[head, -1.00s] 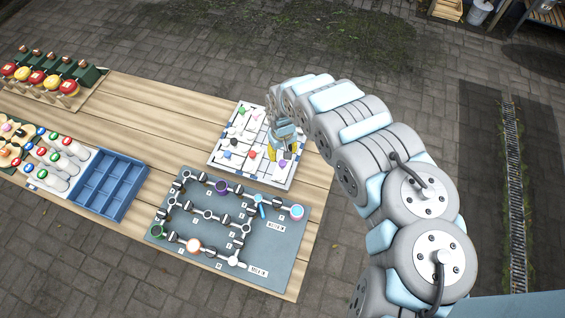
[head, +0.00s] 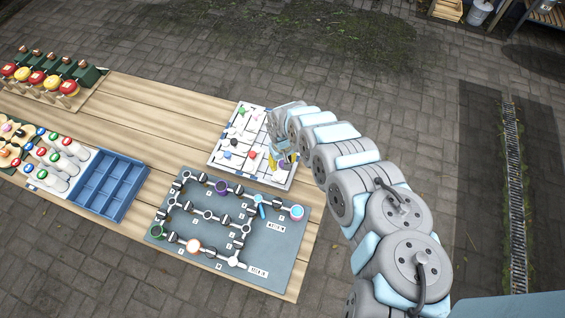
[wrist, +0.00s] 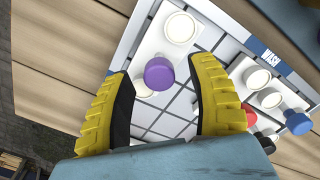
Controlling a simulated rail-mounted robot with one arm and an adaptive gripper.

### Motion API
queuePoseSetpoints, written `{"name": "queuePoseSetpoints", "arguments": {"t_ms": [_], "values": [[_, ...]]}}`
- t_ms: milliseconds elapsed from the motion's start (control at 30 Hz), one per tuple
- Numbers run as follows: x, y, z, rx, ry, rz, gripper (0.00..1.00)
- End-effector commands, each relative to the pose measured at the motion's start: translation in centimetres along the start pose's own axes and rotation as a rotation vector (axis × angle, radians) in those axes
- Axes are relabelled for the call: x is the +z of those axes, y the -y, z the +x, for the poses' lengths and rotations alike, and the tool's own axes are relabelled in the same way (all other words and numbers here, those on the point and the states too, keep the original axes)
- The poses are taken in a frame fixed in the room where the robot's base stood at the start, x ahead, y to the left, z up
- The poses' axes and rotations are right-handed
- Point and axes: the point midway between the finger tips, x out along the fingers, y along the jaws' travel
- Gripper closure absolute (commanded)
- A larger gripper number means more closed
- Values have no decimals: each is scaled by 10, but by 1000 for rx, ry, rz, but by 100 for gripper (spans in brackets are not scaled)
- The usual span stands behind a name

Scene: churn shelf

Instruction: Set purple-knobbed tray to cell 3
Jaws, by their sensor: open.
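The purple-knobbed tray (wrist: 143,55) is a white piece with a round purple knob (wrist: 159,73) and a pale disc, on the white gridded board (wrist: 182,103). My gripper (wrist: 164,70) is open, with its yellow, black-padded fingers on either side of the purple knob in the wrist view. In the head view my gripper (head: 282,160) is over the near right part of the board (head: 222,166), largely hiding the purple-knobbed tray. I can read no cell number.
A blue-knobbed tray (wrist: 298,122) and a red-knobbed tray (wrist: 268,132) lie close on the right in the wrist view, by a "WASH" label. A grey pipe panel (head: 285,250) lies nearer. A blue compartment box (head: 130,170) stands left. Bare wood lies left of the board.

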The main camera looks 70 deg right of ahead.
Motion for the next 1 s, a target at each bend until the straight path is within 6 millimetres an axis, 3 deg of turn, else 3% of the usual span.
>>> {"name": "queuePoseSetpoints", "arguments": {"t_ms": [533,567,733,767,1000], "values": [[1,-1,8,1,1,2,42],[1,0,8,1,1,2,48],[1,0,8,1,1,2,96],[1,0,8,1,1,2,100],[-5,-5,11,2,0,3,100]]}}
